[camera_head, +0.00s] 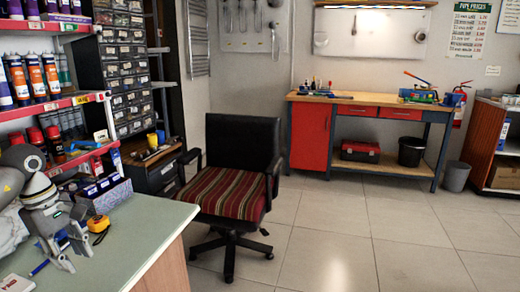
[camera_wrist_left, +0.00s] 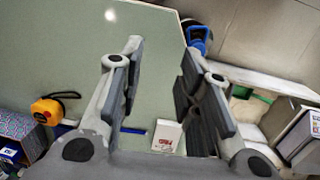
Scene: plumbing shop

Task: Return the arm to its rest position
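My left arm comes in at the left edge of the head view. Its grey gripper (camera_head: 76,258) points down over the green-topped counter (camera_head: 140,226) at the lower left. In the left wrist view the two fingers of this gripper (camera_wrist_left: 160,62) stand wide apart, with nothing between the tips but counter top behind. The gripper is open and empty. My right arm and gripper do not show.
A yellow tape measure (camera_head: 98,224), blue pen (camera_head: 39,268) and white box (camera_wrist_left: 166,136) lie on the counter. Shelves with bottles (camera_head: 36,76) stand at left. An office chair (camera_head: 232,180) stands beyond the counter; tiled floor (camera_head: 330,240) is clear to its right.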

